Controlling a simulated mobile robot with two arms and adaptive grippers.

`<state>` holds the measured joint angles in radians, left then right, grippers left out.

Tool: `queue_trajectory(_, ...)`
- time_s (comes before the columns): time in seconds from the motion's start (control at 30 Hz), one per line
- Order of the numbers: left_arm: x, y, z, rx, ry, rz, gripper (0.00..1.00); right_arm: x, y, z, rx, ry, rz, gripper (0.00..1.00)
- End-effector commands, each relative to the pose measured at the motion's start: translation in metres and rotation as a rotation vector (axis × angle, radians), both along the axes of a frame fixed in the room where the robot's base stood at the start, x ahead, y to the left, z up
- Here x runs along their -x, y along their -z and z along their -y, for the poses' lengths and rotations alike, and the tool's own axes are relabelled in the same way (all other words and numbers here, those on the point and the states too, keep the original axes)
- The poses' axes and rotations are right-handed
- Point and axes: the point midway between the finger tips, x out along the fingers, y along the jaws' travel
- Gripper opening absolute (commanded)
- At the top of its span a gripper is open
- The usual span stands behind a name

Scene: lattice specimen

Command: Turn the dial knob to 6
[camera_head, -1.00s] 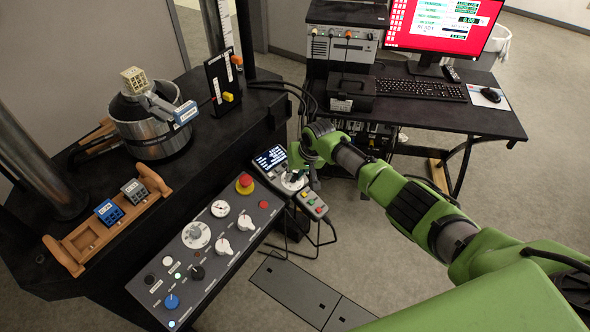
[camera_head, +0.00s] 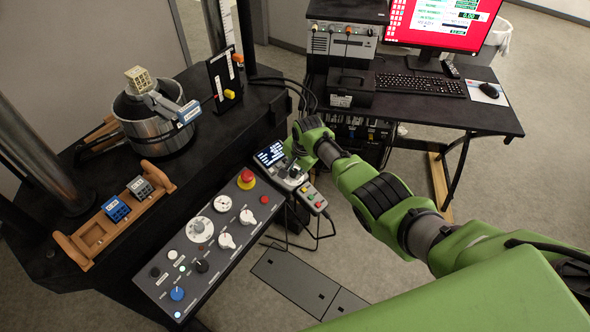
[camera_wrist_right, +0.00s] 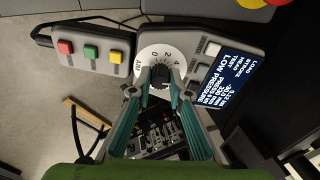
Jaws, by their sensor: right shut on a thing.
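The dial knob (camera_wrist_right: 160,74) is dark and sits in the middle of a white numbered dial (camera_wrist_right: 149,53) on a grey controller box, in the right wrist view. The digits 2 and 4 show on the dial's upper side; I cannot read the knob's pointer. My right gripper (camera_wrist_right: 160,84) has its teal fingers on both sides of the knob, shut on it. In the head view the right gripper (camera_head: 291,170) is over the controller box, and the arm hides most of the dial. My left gripper is not in view.
The controller's screen (camera_wrist_right: 228,85) reads LOW PRESSURE. A pendant (camera_wrist_right: 92,50) with red, green and yellow buttons is beside the dial. A control panel (camera_head: 235,261) with a red emergency button (camera_head: 246,179) and several knobs lies left of the gripper. A computer desk (camera_head: 440,112) stands behind.

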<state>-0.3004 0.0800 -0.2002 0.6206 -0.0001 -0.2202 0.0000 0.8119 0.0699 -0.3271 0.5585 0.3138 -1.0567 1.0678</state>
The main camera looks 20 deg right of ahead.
Motion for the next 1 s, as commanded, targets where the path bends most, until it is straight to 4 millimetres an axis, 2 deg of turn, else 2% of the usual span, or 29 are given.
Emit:
queue_trajectory(0.3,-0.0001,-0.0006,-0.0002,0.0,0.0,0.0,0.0,-0.0021,-0.002,0.0015,-0.014,0.081,-0.008,0.0)
queue_trajectory(0.73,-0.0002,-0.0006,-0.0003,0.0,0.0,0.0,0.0,-0.0025,-0.0024,0.0019,-0.016,0.088,-0.008,0.0)
queue_trajectory(0.77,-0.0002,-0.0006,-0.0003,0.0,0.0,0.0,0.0,-0.0025,-0.0024,0.0019,-0.016,0.088,-0.008,0.23)
queue_trajectory(0.8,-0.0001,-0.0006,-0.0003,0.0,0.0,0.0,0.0,-0.0024,-0.0023,0.0018,-0.016,0.088,-0.008,0.33)
queue_trajectory(1.0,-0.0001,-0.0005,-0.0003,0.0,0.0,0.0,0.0,-0.0014,-0.0013,0.0012,-0.017,0.087,-0.011,0.34)
